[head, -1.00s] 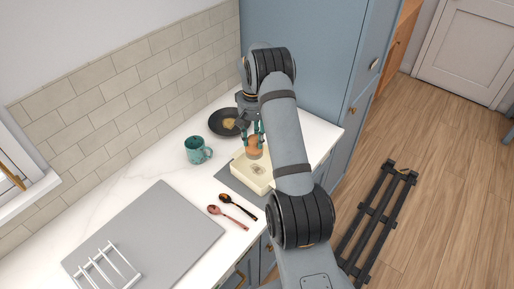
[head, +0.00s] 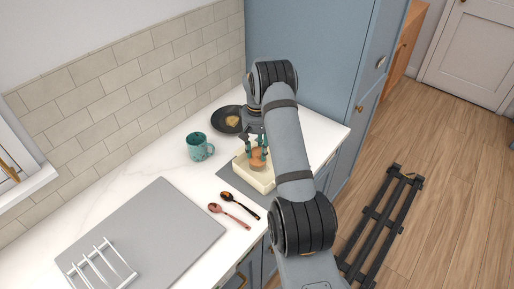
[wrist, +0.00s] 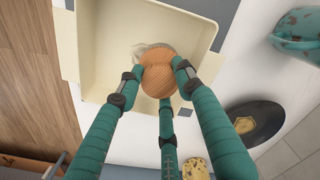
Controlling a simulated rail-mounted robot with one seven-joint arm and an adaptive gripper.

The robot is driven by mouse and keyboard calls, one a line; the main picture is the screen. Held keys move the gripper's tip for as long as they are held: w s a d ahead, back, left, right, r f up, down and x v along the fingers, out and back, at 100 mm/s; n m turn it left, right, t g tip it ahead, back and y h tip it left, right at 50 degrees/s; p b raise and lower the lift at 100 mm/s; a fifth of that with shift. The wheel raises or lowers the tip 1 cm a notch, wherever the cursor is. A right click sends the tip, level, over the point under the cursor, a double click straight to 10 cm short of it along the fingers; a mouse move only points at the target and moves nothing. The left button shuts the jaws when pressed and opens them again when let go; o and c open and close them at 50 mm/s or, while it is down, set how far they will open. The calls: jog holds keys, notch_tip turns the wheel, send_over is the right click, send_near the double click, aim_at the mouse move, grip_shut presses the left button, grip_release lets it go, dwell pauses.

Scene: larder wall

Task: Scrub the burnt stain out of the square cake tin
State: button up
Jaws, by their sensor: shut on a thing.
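The square cake tin (head: 264,184) is cream and shallow and stands on a grey mat on the counter; it fills the upper part of the wrist view (wrist: 97,60). A greyish-brown burnt stain (wrist: 143,50) shows on its floor, partly hidden by the scrubber. My gripper (wrist: 158,80) has teal fingers and is shut on a round orange-brown scrubber (wrist: 158,73). The scrubber also shows in the head view (head: 257,158), inside the tin's outline at the stain. I cannot tell whether it touches the tin floor.
A teal mug (head: 198,147) stands left of the tin, and a dark pan (head: 226,119) with a brownish patch lies behind it. Two spoons (head: 228,215) (head: 240,205) lie in front. A grey board (head: 150,235) and a white rack (head: 97,263) occupy the near left counter.

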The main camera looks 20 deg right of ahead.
jog(key=s, duration=0.1)
jog(key=s+d, duration=0.1)
jog(key=s, duration=0.1)
jog(key=shift+s+d, duration=0.1)
jog(key=shift+d, duration=0.05)
jog(key=shift+c, duration=0.6)
jog(key=shift+s+r, duration=0.15)
jog(key=shift+r, duration=0.1)
jog(key=shift+w+a+f, duration=0.15)
jog(key=shift+w+a, duration=0.05)
jog(key=shift+w, duration=0.25)
jog(key=shift+w+a+f, duration=0.15)
jog(key=shift+w, duration=0.25)
jog(key=shift+w+a, duration=0.25)
jog(key=shift+w, duration=0.55)
jog(key=shift+w+r+p, duration=0.2)
jog(key=shift+r+p, duration=0.1)
jog(key=shift+p, duration=0.15)
jog(key=shift+s+r+p, duration=0.1)
jog(key=shift+r+p, duration=2.15)
jog(key=shift+r, duration=1.6)
jog(key=shift+a, duration=0.15)
